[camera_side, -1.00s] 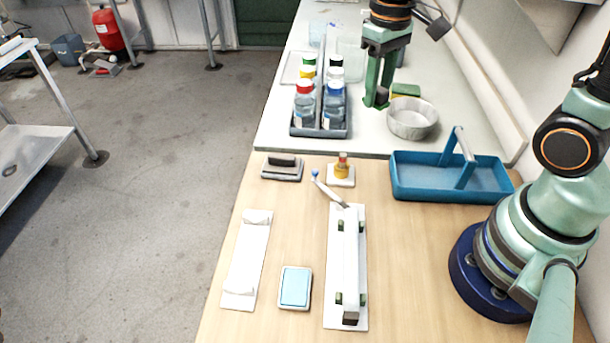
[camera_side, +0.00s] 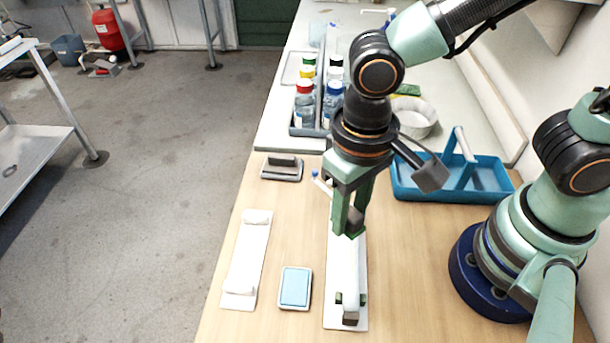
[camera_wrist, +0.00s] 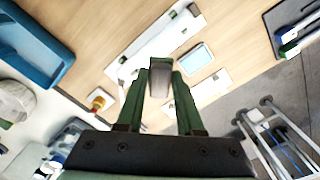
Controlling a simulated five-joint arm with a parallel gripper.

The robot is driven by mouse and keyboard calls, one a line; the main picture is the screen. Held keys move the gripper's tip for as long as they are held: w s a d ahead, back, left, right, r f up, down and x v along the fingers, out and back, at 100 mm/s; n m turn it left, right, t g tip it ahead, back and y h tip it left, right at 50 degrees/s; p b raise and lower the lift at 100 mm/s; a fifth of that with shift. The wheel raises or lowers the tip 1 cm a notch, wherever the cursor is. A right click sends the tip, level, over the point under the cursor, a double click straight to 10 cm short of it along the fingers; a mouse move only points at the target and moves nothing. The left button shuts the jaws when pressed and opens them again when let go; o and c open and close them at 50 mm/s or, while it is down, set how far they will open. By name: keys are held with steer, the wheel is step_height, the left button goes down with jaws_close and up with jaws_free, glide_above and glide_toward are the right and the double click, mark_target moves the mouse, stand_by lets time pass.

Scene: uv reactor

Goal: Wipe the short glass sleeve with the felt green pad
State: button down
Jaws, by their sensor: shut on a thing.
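My gripper (camera_side: 348,225) is above the far part of the right white rack (camera_side: 345,280). In the wrist view my gripper (camera_wrist: 160,78) is shut on a grey block (camera_wrist: 160,70), seemingly a pad's handle. Any green felt face is hidden or blends with my green fingers. The right rack carries a long whitish bar between dark green clips; my gripper covers its far part in the side view. The left white rack (camera_side: 249,258) has a raised white support at each end. A clear sleeve on it cannot be made out.
A light-blue pad (camera_side: 295,287) lies in a shallow tray between the racks. A grey block with a dark handle (camera_side: 282,167) sits behind. Bare wood lies right of the racks.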

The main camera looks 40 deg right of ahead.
glide_above(352, 285)
steer(key=shift+d+f, duration=0.15)
steer(key=shift+f, duration=4.2)
steer(key=shift+w+d+f, duration=0.2)
steer(key=shift+w+d, duration=0.2)
steer(key=shift+w, duration=0.15)
steer(key=shift+w+d, duration=3.15)
steer(key=shift+w, duration=0.05)
steer(key=shift+s+a, duration=3.5)
steer(key=shift+s, duration=0.05)
steer(key=shift+s+a+r, duration=0.1)
steer(key=shift+s+a, duration=0.05)
steer(key=shift+a, duration=0.05)
step_height(352, 285, up, 8)
